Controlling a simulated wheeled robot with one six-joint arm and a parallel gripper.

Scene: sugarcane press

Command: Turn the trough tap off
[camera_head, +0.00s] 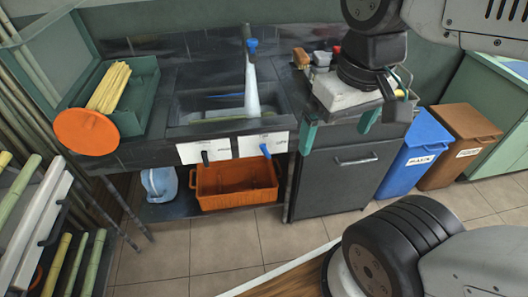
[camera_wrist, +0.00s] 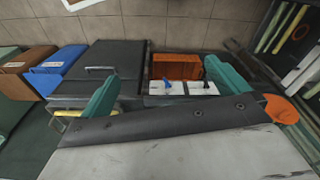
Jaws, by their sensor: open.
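The sink trough (camera_head: 176,110) is set in the dark counter at the back. A blue-topped piece (camera_head: 252,46) stands above it, with a pale white column (camera_head: 250,88) below that looks like running water. Two white label plates are on the trough's front, one with a black lever (camera_head: 205,157), one with a blue lever (camera_head: 265,151); their writing is unreadable. The wrist view also shows the black lever (camera_wrist: 206,84) and the blue lever (camera_wrist: 167,84). My gripper (camera_head: 338,138) is open, its green fingers apart, right of the levers and touching neither.
An orange crate (camera_head: 237,186) and a blue jug (camera_head: 160,183) are on the shelf below. A green tray (camera_head: 146,100) with yellow canes and an orange disc (camera_head: 86,131) are at the left. A dark cabinet (camera_head: 342,182), blue bin (camera_head: 420,150) and brown bin (camera_head: 466,130) are at the right. Tiled floor in front is clear.

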